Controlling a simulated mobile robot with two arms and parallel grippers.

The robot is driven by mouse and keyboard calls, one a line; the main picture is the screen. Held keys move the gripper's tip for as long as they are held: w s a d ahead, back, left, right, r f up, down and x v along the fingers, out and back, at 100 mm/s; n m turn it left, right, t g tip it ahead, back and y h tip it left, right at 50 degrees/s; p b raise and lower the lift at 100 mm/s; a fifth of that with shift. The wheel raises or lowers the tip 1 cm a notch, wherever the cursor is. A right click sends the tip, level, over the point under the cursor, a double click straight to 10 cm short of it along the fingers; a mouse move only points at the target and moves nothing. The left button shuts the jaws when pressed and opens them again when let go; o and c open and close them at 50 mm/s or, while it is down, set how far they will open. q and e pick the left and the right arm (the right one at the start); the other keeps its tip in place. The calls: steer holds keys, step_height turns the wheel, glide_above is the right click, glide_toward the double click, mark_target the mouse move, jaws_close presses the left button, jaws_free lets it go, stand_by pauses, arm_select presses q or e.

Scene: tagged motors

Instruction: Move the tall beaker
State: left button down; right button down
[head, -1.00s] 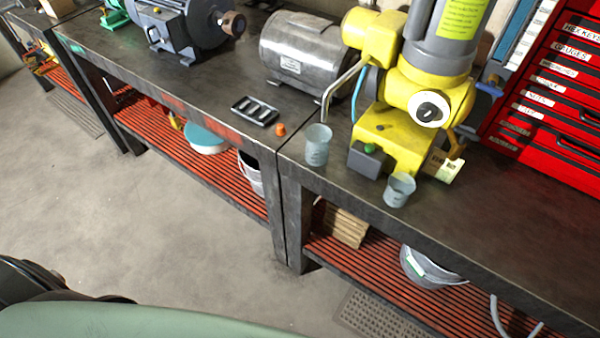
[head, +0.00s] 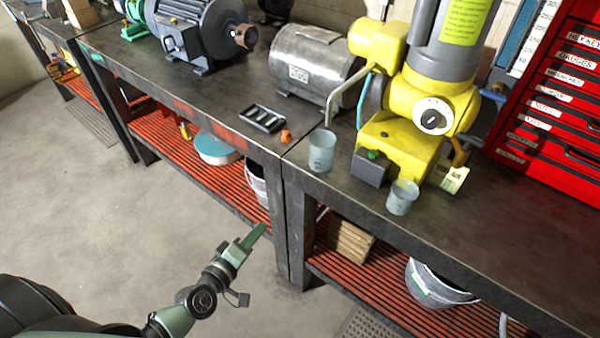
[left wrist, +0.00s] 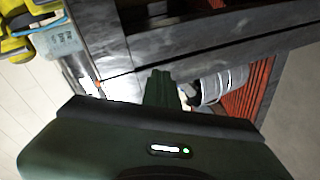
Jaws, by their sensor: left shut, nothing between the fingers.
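The tall beaker (head: 321,151), pale blue-grey and translucent, stands upright on the dark bench near its front edge, just right of the seam between two benches. A shorter beaker (head: 402,198) stands to its right, also near the edge. My left gripper (head: 258,233) is in front of the bench, lower left of the tall beaker and apart from it. It is shut and empty. Its closed fingers (left wrist: 160,88) also show in the left wrist view, with a beaker (left wrist: 62,42) at upper left; I cannot tell for sure which one. My right gripper is out of view.
A yellow machine (head: 400,145) stands behind the beakers. An orange piece (head: 285,136) and a black tray (head: 263,118) lie left of the tall beaker. A silver motor (head: 310,58) sits behind. A red drawer cabinet (head: 560,100) is at right. Buckets stand on the slatted shelf below.

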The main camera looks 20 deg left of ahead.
arm_select(q)
step_height(320, 180, up, 13)
steer(key=d+n+t, duration=0.2)
steer(key=n+t, duration=0.1)
steer(key=n, duration=0.1)
steer(key=p, duration=0.2)
glide_toward(311, 163)
steer(key=w+a, duration=0.4)
steer(key=w+d, duration=0.2)
steer(key=shift+w+d+r+h+p, duration=0.25)
steer(key=shift+w+d+h+p, duration=0.05)
steer(key=shift+d+h+p, duration=0.1)
steer(key=shift+w+d+f, duration=0.1)
steer(key=shift+w+d, duration=0.1)
steer(key=shift+d, duration=0.2)
steer(key=shift+w+d+p, duration=0.4)
steer(key=shift+d, duration=0.2)
steer(key=shift+w+d, duration=0.2)
steer(key=shift+d, duration=0.1)
steer(key=shift+a, duration=0.1)
